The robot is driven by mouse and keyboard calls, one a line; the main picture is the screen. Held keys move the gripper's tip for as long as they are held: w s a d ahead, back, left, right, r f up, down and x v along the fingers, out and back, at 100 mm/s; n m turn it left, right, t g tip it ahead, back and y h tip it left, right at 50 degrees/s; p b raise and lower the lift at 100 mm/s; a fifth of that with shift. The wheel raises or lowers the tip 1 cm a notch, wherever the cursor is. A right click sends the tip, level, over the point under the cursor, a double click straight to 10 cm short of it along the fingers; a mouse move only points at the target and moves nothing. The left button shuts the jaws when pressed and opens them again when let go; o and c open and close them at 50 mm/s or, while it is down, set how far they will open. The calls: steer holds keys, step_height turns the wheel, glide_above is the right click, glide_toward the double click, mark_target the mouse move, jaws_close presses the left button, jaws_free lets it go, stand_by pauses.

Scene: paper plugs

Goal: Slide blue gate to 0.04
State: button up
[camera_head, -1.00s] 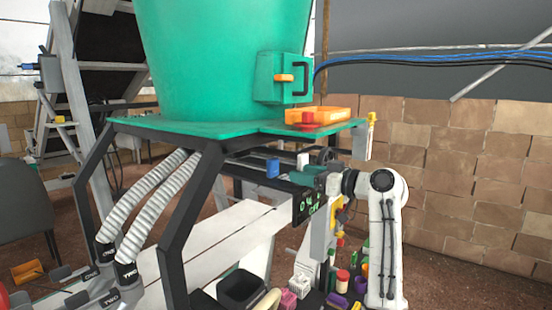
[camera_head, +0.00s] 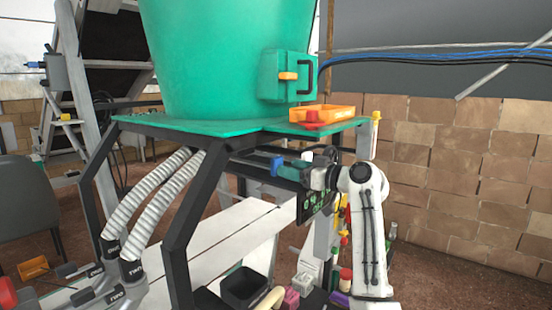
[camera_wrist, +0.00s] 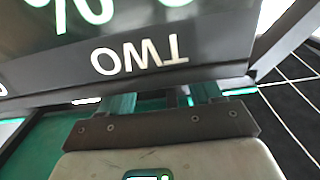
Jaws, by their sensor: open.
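In the head view a small blue piece (camera_head: 277,166), which looks like the blue gate's handle, shows under the green platform, at the tip of my gripper (camera_head: 289,168). My gripper is open with teal fingers, reaching in from the right. Whether the blue piece is between the fingers or just beyond them, I cannot tell. In the wrist view my gripper (camera_wrist: 162,100) shows two separate teal fingers running under a dark display panel (camera_wrist: 215,60) marked "TWO", upside down. The blue piece is not seen there. The gate's reading is not legible.
The display (camera_head: 311,203) hangs close under my arm. A green tank (camera_head: 225,60) stands on the platform (camera_head: 215,127), with an orange tray (camera_head: 337,112) at its right corner. A black leg (camera_head: 200,195) and ribbed hoses (camera_head: 160,205) stand to the left. A black bin (camera_head: 245,286) is below.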

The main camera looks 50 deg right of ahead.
steer(key=shift+w+a+b, duration=0.2)
steer(key=shift+w+b, duration=0.25)
steer(key=shift+w, duration=1.4)
steer(key=shift+c, duration=0.4)
steer(key=c, duration=0.8)
